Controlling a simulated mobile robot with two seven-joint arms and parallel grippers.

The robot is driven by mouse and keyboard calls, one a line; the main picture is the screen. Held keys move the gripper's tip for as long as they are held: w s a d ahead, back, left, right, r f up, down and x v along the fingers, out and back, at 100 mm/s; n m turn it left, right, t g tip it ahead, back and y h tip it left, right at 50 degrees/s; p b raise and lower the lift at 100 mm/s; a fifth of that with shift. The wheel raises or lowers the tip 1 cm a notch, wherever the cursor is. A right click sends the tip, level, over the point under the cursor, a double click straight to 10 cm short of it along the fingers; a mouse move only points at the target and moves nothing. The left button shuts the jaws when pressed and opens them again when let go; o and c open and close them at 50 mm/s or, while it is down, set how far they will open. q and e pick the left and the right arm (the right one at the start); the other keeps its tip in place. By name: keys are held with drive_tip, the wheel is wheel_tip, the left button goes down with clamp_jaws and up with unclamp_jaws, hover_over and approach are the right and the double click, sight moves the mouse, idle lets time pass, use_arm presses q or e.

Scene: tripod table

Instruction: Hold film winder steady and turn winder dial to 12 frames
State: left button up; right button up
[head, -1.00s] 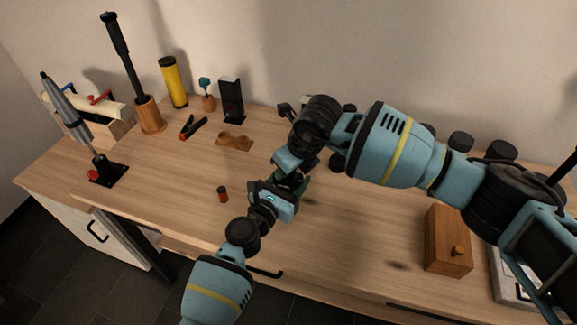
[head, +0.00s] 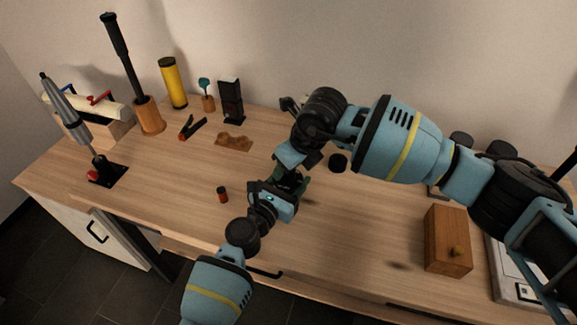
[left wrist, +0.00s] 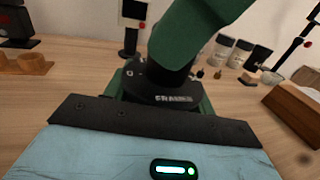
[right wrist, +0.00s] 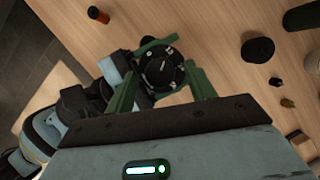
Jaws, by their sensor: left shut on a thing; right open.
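The film winder is a small black round device with white markings; its dial (right wrist: 160,70) faces the right wrist camera. The winder (left wrist: 165,97) shows the word "FRAMES" in the left wrist view. My left gripper (head: 287,187) is shut on the winder and holds it above the table. My right gripper (right wrist: 163,82) is open, with its green fingers on either side of the dial. In the left wrist view a large green finger with a black tip hangs over the winder and hides part of it. I cannot tell whether the fingers touch the dial, nor read its setting.
A red and black canister (head: 222,194) stands left of my grippers. A wooden box with a knob (head: 447,240) is at the right, and a black round piece (head: 338,162) lies behind. The front middle is clear.

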drive_tip(key=v, duration=1)
use_arm(q)
drive_tip(key=o, duration=1.2)
drive_tip(key=shift+o, duration=0.2)
drive_tip(key=shift+s, duration=0.1)
drive_tip(key=v, duration=1.2)
use_arm(e)
drive_tip(key=shift+f, duration=0.1)
